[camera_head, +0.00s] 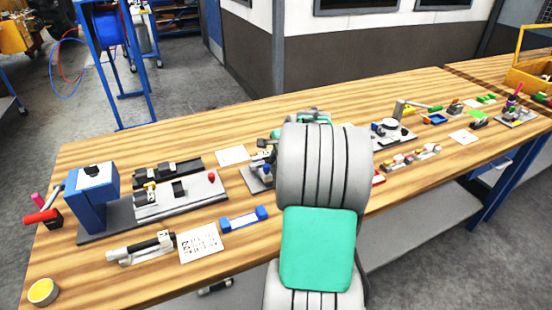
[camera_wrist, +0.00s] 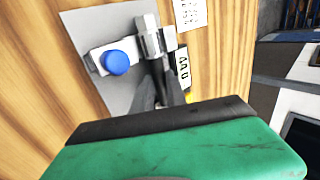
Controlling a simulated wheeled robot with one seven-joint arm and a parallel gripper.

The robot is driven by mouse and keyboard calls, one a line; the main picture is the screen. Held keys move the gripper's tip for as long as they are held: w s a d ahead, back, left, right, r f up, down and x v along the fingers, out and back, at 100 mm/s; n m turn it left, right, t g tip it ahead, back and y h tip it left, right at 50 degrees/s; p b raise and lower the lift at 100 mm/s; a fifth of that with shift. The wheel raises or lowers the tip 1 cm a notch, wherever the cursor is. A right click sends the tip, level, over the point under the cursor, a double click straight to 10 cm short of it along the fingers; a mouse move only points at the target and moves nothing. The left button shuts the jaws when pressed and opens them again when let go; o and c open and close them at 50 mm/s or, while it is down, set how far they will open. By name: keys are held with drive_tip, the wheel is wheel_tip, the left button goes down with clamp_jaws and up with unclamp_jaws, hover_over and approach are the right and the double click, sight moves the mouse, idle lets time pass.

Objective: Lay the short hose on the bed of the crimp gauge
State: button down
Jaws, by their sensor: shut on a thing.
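My gripper (camera_wrist: 160,80) points down over the bench, its dark fingers shut on what looks like the short hose. Only a silver hex fitting (camera_wrist: 151,40) of the hose shows clearly in the wrist view; the rest is hidden by the fingers. Just beside and below it is a grey plate (camera_wrist: 88,22) with a light block and a blue knob (camera_wrist: 117,62), which looks like the crimp gauge. In the head view this plate (camera_head: 257,183) is partly hidden behind my arm. I cannot tell whether the hose touches the bed.
A blue press (camera_head: 88,200) on a grey base stands at the left. A black hose with silver ends (camera_head: 140,247) lies in front, beside a printed card (camera_head: 200,243) and a blue block (camera_head: 244,218). More fixtures (camera_head: 390,132) stand to the right. The front left wood is partly clear.

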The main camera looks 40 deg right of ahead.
drive_tip(key=shift+f, duration=0.1)
drive_tip(key=c, duration=1.3)
unclamp_jaws()
drive_tip(key=shift+o, duration=0.2)
wheel_tip(320, 180, up, 7)
drive_tip(key=p, duration=0.5)
